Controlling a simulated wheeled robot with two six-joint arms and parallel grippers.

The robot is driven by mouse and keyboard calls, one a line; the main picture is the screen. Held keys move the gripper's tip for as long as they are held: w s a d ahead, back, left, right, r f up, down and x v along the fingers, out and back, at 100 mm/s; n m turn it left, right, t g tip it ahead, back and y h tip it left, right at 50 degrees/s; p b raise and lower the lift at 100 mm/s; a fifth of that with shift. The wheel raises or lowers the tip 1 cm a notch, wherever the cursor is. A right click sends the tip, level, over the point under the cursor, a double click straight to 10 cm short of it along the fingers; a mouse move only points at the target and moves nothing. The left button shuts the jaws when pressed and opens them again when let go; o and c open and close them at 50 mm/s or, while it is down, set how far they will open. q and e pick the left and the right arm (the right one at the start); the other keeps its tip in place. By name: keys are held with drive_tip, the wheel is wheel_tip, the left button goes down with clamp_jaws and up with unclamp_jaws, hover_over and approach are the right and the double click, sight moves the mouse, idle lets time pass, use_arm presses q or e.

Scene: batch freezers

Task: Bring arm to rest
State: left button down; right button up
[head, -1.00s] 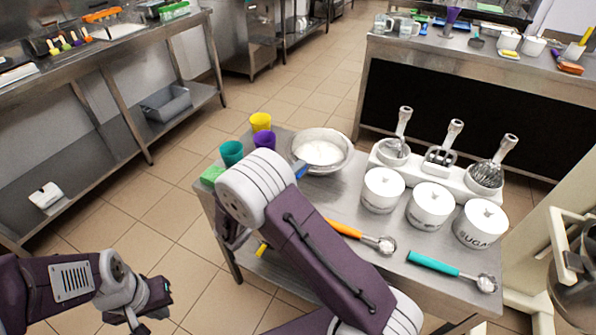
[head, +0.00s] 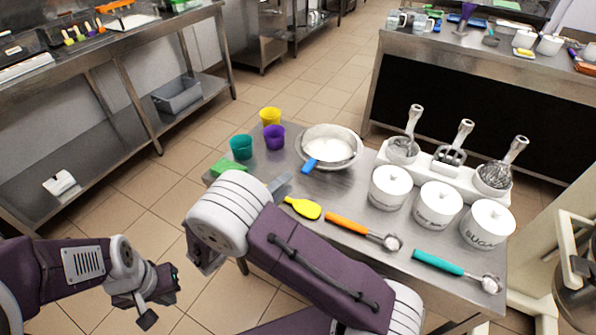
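My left gripper (head: 163,299) is at the lower left, over the floor. Its two fingers are apart with nothing between them. My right arm (head: 310,262) comes in from the bottom right and reaches over the near left part of the steel table (head: 352,203). Its rounded joint covers the table's near left corner. My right gripper is hidden behind this arm, so its fingers and anything in them cannot be seen.
Close to my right arm on the table lie a yellow spatula (head: 303,208), an orange-handled scoop (head: 347,225) and a green block (head: 229,168). Cups, a bowl (head: 331,147) and white canisters (head: 437,205) stand behind. Floor (head: 140,200) is open on the left.

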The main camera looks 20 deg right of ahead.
drive_tip(key=shift+v, duration=1.1)
